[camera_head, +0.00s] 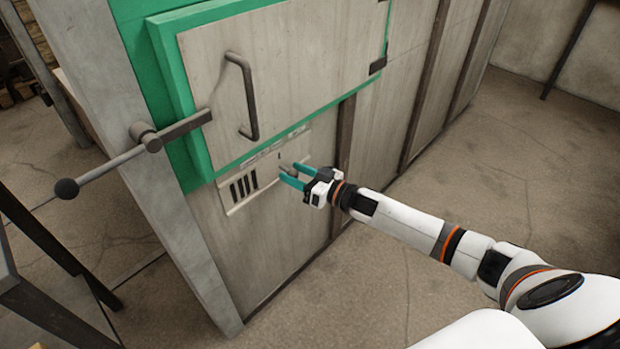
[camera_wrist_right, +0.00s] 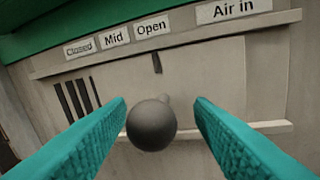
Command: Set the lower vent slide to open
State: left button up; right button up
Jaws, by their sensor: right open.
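The lower vent slide (camera_wrist_right: 215,80) is a pale plate between two rails, below a row of labels reading Closed, Mid, Open and Air in. A short dark pointer mark (camera_wrist_right: 157,62) stands just below the Open label (camera_wrist_right: 152,28). Several dark vent slots (camera_wrist_right: 77,99) show at the left; they also show in the head view (camera_head: 243,187). A round dark knob (camera_wrist_right: 151,125) sticks out from the slide. My right gripper (camera_head: 290,172) is open, with its teal fingers on either side of the knob. Gaps show between the knob and both fingers. My left gripper is out of view.
Above the vent is a green-framed door (camera_head: 300,60) with a dark handle (camera_head: 249,95). A latch lever (camera_head: 140,143) with a ball end reaches out at the left. The floor (camera_head: 480,190) at the right is clear.

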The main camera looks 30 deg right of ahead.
pick_arm(q)
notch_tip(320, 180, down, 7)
jog(key=p, duration=0.1)
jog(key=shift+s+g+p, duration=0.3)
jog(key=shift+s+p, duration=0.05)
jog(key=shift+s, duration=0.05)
pick_arm(e)
jog(key=v, duration=1.1)
jog(key=shift+s+d, duration=0.2)
jog(key=shift+d, duration=0.05)
